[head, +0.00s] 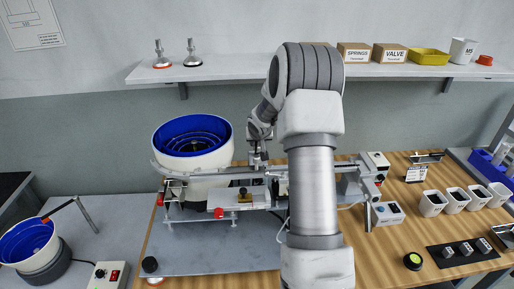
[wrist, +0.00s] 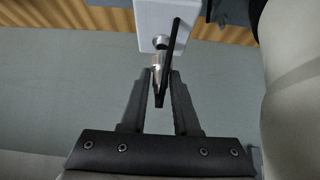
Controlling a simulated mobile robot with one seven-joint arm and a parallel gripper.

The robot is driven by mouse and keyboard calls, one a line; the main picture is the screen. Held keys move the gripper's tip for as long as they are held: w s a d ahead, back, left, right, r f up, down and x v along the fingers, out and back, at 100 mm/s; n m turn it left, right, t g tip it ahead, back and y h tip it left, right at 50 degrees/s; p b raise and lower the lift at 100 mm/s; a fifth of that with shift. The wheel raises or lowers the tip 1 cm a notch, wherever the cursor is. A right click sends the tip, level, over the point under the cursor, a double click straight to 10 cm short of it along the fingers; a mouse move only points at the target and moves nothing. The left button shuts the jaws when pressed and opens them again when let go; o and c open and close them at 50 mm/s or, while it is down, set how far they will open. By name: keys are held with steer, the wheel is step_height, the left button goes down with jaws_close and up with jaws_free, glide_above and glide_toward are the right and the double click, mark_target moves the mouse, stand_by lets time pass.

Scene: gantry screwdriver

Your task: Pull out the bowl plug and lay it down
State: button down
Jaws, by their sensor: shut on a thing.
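My gripper (wrist: 161,76) is shut on a silver, tapered plug with a black tail, which I take to be the bowl plug (wrist: 157,62). In the wrist view the plug lies between the fingertips, close to a round silver fitting (wrist: 160,40) on a pale box (wrist: 150,14). I cannot tell whether plug and fitting touch. In the head view my gripper (head: 258,160) is beside the right of the large white bowl feeder with a blue inside (head: 193,140). My arm partly hides this area, and the plug cannot be made out there.
A metal rail (head: 225,178) runs across the bench behind my arm. A small blue bowl (head: 25,241) and a switch box (head: 108,275) stand left. White cups (head: 433,203) stand right. A wall shelf (head: 235,70) is above. The grey plate (head: 215,258) in front is mostly clear.

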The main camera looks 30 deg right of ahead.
steer(key=shift+r+p, duration=0.85)
steer(key=shift+r, duration=0.4)
